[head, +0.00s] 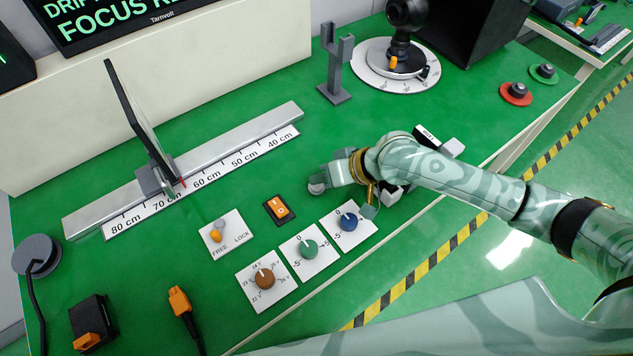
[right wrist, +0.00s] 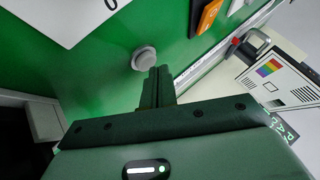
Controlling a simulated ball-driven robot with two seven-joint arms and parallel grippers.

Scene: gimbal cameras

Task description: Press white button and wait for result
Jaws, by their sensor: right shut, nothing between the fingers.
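The white button (head: 316,188) is a small round pale knob on the green bench top, right of the orange rocker switch. It also shows in the right wrist view (right wrist: 144,59), on a bare green surface. My right gripper (head: 327,179) is shut and empty, its fingertips right at the button in the head view. In the right wrist view the closed fingertips (right wrist: 158,76) are just beside the button's lower right edge; I cannot tell whether they touch it. My left gripper is in neither view.
An orange rocker switch (head: 279,209), a free/lock lever (head: 218,233) and brown (head: 264,279), green (head: 306,249) and blue (head: 348,220) knobs are nearby. A ruled rail (head: 232,149) carries a thin dark panel. Red (head: 516,94) and green (head: 543,73) base buttons stand far right.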

